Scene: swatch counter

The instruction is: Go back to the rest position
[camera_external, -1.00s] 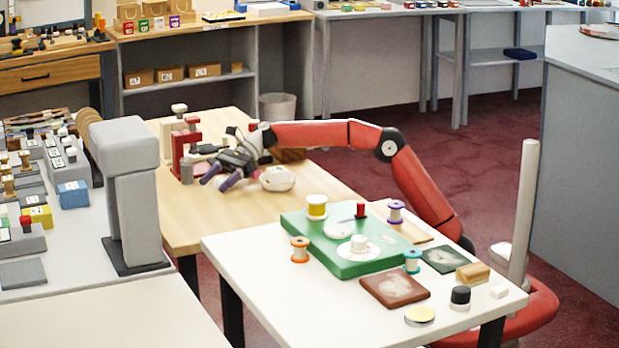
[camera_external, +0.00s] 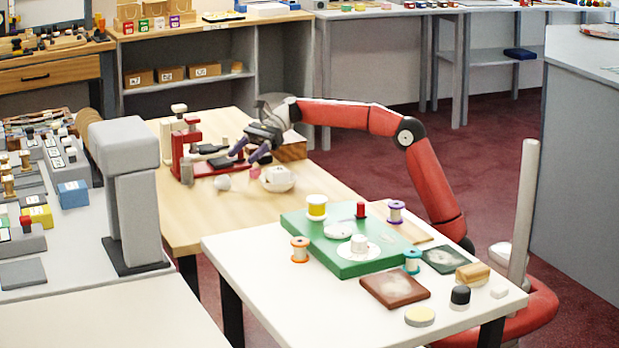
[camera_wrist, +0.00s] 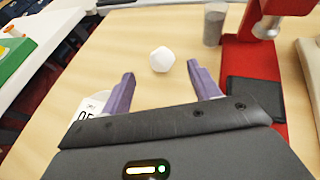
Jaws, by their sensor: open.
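My gripper (camera_external: 247,156) is above the wooden table (camera_external: 205,221), with its purple fingers pointing down and left. In the wrist view my gripper (camera_wrist: 160,92) has its two fingers spread apart with nothing between them. A small white faceted ball (camera_wrist: 162,59) lies on the table beyond the fingertips; the ball also shows in the outside view (camera_external: 222,183). A white bowl-like item (camera_external: 278,178) sits just right of the fingers, and I cannot make out its contents clearly.
A red press-like stand (camera_external: 185,150) is close to the left of my gripper. A wooden block (camera_external: 291,150) is behind it. The nearer white table (camera_external: 262,262) carries a green board (camera_external: 345,262), spools and pads. The wooden table's front left is clear.

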